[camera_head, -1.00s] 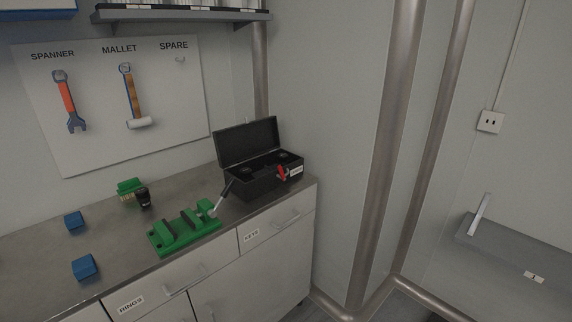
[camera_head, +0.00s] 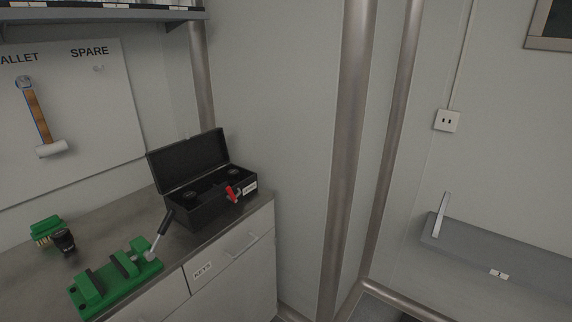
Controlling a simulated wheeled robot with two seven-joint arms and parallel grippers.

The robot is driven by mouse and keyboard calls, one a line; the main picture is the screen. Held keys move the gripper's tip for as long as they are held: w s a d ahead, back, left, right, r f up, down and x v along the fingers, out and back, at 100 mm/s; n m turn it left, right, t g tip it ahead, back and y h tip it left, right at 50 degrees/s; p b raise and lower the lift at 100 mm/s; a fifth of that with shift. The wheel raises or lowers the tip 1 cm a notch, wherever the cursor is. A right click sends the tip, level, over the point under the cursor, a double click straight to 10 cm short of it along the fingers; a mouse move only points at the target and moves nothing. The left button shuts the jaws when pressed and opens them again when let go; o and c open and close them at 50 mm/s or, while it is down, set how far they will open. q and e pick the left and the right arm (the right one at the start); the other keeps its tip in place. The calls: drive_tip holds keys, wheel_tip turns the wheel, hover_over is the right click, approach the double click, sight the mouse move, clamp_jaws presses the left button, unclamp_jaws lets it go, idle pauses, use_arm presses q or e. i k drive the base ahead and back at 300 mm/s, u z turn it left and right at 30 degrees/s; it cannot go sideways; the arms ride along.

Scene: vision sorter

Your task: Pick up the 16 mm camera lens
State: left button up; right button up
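A small black cylinder (camera_head: 63,241), which looks like a camera lens, stands on the counter at the left, next to a green brush-like block. An open black box (camera_head: 205,200) at the counter's right end holds dark round items (camera_head: 190,195) that may also be lenses. No lens size marking is readable, so I cannot tell which is the 16 mm one. Neither of my grippers is in view.
A green vise-like fixture (camera_head: 117,279) with a metal lever stands on the counter (camera_head: 128,215) in front of the black box. The green block (camera_head: 46,228) is farther left. A pipe (camera_head: 348,150) and a grey ledge (camera_head: 500,250) are at the right.

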sight(63, 238)
drive_tip(key=z, duration=0.4)
drive_tip(key=i, duration=0.7)
drive_tip(key=u, duration=0.5)
drive_tip(key=i, duration=0.7)
drive_tip(key=u, duration=1.1)
drive_tip(key=k, duration=0.5)
drive_tip(key=u, duration=0.8)
drive_tip(key=i, duration=0.85)
drive_tip(key=z, duration=0.6)
